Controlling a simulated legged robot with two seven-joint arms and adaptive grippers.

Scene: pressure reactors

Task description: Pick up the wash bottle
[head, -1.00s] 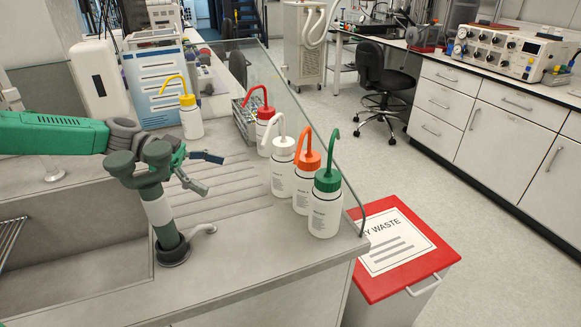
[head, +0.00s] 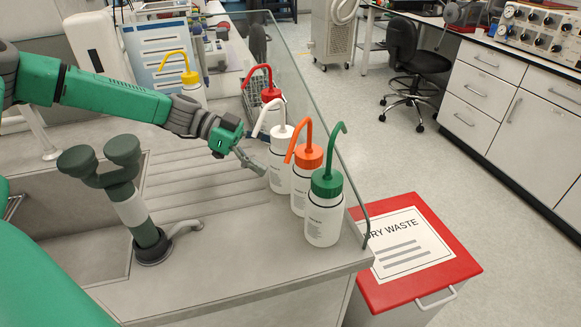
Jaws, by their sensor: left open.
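Several white wash bottles with bent spouts stand upright on the counter. The green-capped bottle (head: 324,215) is nearest, with the orange-capped bottle (head: 301,188) just behind it. The white-capped bottle (head: 281,162) stands farther back, then the red-capped bottle (head: 271,96). A yellow-capped bottle (head: 192,88) stands apart at the back left, partly hidden by my arm. My left gripper (head: 254,152) is open, just left of the white-capped bottle, its fingers pointing toward it. Whether a finger touches that bottle is unclear. My right gripper is not in view.
A clear glass panel (head: 300,75) runs along the counter's right edge behind the bottles. A grey-green tap (head: 130,205) stands by the sink at left. A wire rack (head: 252,98) sits near the red-capped bottle. The ridged drainboard (head: 195,185) is clear.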

